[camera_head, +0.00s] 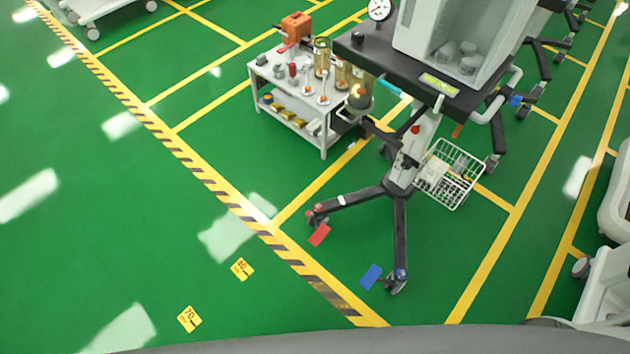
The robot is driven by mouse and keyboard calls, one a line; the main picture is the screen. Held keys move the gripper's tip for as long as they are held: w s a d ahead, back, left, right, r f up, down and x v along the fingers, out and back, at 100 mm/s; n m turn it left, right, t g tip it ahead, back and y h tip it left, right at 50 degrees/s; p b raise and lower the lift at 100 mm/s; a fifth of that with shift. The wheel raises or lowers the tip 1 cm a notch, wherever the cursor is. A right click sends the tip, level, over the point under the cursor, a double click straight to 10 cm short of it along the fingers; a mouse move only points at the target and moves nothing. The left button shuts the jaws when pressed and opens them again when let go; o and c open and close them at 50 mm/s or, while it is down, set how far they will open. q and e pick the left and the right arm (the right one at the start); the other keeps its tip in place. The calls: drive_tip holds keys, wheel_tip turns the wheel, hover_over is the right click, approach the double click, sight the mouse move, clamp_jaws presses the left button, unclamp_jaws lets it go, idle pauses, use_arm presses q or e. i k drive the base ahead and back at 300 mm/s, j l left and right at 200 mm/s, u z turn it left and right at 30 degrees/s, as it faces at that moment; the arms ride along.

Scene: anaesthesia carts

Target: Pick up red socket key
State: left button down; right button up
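No item is clear enough to be named the red socket key. A small red object (292,69) stands among other items on a small grey-white table (264,83) at the upper middle; it is too small to tell what it is. An orange-red device (296,27) with a red part in front stands at the back of the same table. Neither of my grippers is in view.
An anaesthesia cart (400,178) on dark wheeled legs stands right of the table, with a wire basket (452,172) on its column. A red card (319,235) and a blue card (371,276) lie near its feet.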

sight(293, 81)
drive_tip(key=k+l+z, duration=0.1)
drive_tip(key=z, duration=0.25)
drive_tip(key=k+l+z, duration=0.1)
drive_tip(key=z, duration=0.25)
drive_tip(key=l+z, duration=0.1)
drive_tip(key=z, duration=0.25)
drive_tip(key=j+z, duration=0.1)
drive_tip(key=j, duration=0.95)
drive_tip(key=j+z, duration=0.3)
drive_tip(key=j, duration=0.9)
drive_tip(key=j+z, duration=0.3)
drive_tip(key=j, duration=0.9)
